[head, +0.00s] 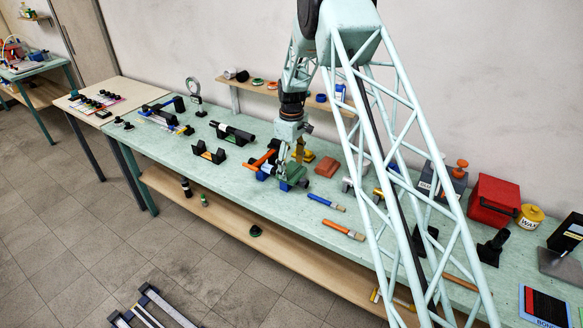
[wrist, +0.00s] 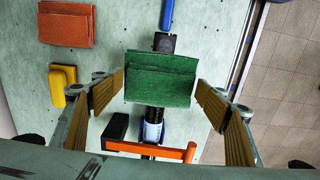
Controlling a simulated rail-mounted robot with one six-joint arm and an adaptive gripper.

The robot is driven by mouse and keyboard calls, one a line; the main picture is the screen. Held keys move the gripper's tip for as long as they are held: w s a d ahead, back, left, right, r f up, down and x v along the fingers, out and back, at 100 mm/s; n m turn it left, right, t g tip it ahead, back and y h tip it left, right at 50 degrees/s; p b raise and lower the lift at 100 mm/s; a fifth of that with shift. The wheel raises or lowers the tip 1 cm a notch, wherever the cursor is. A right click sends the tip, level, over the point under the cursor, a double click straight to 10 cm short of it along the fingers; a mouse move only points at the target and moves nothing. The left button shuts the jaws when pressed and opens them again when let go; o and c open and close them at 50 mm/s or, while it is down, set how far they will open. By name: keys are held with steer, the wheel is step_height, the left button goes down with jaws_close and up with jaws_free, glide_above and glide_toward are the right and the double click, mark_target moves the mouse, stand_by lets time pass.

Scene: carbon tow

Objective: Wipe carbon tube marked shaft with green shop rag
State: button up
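The green shop rag (wrist: 160,80) lies folded between my fingers in the wrist view, over a dark object. My gripper (wrist: 158,92) is open, with a clear gap between each finger and the rag. A black carbon tube (head: 232,133) lies on the bench to the left of my gripper. I cannot read which tube is marked shaft.
An orange-handled tool (wrist: 150,150) lies close below the rag in the wrist view. Orange rags (wrist: 66,26) and a yellow block (wrist: 63,83) lie to the left. Blue (head: 326,202) and orange (head: 343,230) handled brushes lie near the bench's front edge.

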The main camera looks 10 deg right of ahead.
mark_target(296, 175)
steer(key=shift+r, duration=0.35)
stand_by(0.7)
steer(key=shift+c, duration=0.4)
steer(key=shift+s, duration=0.1)
steer(key=c, duration=0.8)
steer(key=shift+s+f, duration=0.15)
steer(key=shift+f, duration=0.1)
jaws_close()
steer(key=shift+d, duration=0.1)
steer(key=shift+s+d+b, duration=0.3)
steer(key=shift+s+d, duration=0.1)
steer(key=shift+s, duration=0.2)
steer(key=shift+s+d, duration=0.25)
steer(key=shift+s, duration=0.2)
steer(key=shift+w+a+r, duration=0.1)
steer(key=shift+a+r, duration=0.05)
steer(key=shift+a, duration=0.05)
steer(key=shift+w+a+r, duration=0.2)
steer(key=shift+w+a, duration=0.55)
steer(key=shift+a, duration=0.25)
